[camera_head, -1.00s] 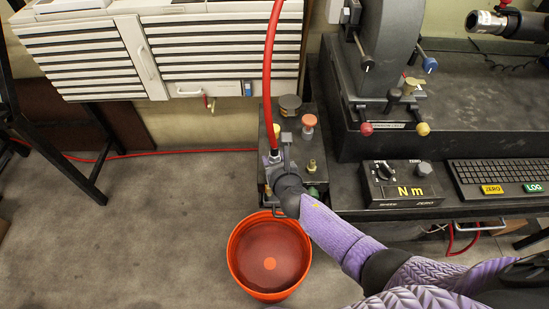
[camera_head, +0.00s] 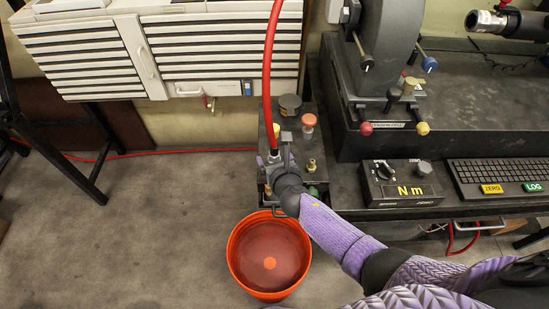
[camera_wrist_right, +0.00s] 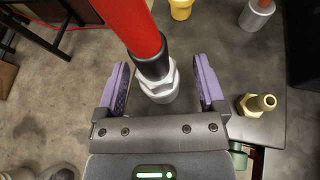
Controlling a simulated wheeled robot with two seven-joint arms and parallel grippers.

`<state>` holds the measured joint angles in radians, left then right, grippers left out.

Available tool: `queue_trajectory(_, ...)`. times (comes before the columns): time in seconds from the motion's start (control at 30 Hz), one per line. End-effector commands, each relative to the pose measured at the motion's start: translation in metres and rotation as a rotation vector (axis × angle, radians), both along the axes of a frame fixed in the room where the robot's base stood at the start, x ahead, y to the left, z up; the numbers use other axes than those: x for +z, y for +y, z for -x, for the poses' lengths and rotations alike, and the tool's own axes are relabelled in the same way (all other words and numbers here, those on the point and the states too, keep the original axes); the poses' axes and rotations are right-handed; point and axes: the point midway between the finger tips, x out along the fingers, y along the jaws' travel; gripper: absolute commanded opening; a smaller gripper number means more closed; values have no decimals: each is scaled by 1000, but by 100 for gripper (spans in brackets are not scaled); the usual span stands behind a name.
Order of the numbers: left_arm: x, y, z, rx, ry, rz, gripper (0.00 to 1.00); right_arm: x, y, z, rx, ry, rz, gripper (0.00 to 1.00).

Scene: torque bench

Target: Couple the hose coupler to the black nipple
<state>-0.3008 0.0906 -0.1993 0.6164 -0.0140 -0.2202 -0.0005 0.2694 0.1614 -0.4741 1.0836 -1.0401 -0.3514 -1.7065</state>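The hose coupler (camera_wrist_right: 158,86) is a silver hex fitting with a black sleeve at the end of the red hose (camera_head: 268,70). My right gripper (camera_head: 275,156) is at the left end of the bench, around the coupler. In the right wrist view its purple fingers (camera_wrist_right: 162,80) are open, with a gap on each side of the coupler. No black nipple can be made out. The spot under the coupler is hidden, so I cannot tell whether the coupler sits on a nipple. My left gripper is not in view.
A brass fitting (camera_wrist_right: 258,104) stands right of the gripper, above a green part (camera_wrist_right: 238,158). An orange-topped fitting (camera_head: 308,122), a yellow one (camera_wrist_right: 181,9) and a dark round cap (camera_head: 290,102) stand behind. An orange bucket (camera_head: 236,268) is on the floor. A control box (camera_head: 402,184) lies right.

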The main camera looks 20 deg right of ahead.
Motion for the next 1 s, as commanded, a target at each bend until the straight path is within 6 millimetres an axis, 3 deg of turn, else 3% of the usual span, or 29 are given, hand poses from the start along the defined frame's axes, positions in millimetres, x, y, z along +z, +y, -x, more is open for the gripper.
queue_trajectory(0.27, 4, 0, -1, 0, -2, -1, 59, 3, 0, 5, 0, 2, 0, 89)
queue_trajectory(0.5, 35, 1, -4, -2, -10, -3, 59, 27, 1, 51, 1, 2, 0, 89)
queue_trajectory(0.7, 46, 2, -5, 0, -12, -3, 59, 37, 2, 83, 1, 2, 0, 89)
queue_trajectory(1.0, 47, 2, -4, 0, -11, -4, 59, 39, 2, 91, 0, 1, 0, 89)
